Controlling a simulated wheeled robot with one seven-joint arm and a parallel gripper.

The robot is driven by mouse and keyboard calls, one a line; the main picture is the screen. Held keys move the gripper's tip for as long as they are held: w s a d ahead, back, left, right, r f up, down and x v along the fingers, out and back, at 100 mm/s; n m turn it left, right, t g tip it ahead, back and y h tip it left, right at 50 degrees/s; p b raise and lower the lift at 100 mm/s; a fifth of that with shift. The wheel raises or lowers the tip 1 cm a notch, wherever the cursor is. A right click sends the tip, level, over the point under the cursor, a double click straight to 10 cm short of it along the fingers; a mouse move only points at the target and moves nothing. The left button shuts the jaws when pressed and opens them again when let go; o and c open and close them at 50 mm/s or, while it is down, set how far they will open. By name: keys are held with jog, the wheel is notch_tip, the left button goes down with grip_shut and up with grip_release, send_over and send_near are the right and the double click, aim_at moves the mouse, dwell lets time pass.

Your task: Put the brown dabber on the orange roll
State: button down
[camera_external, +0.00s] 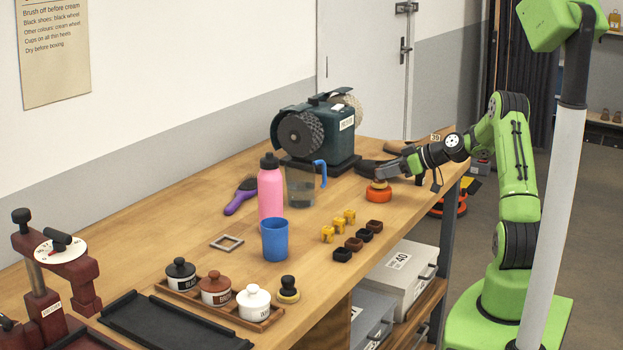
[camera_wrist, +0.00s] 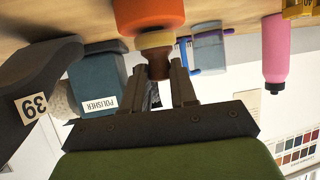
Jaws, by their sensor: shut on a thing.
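The orange roll (camera_external: 378,195) stands on the bench in front of the polisher. In the wrist view, which shows the scene upside down, the orange roll (camera_wrist: 148,13) is at the top. The brown dabber (camera_wrist: 156,62) has a brown grip and a paler, tan pad facing the roll. The pad looks to be at the roll's top face; I cannot tell whether it rests there or hangs just above. My gripper (camera_wrist: 159,72) is shut on the dabber's brown grip. In the outside view my gripper (camera_external: 386,174) reaches in from the right and mostly hides the dabber.
A clear jug (camera_external: 301,187), pink bottle (camera_external: 270,190) and blue cup (camera_external: 275,240) stand left. Several small yellow and dark blocks (camera_external: 354,244) lie in front. A black dabber (camera_external: 288,290) stands near the pots.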

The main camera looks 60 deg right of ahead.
jog(key=shift+f, duration=0.25)
jog(key=shift+f, duration=0.15)
jog(key=c, duration=0.9)
grip_release()
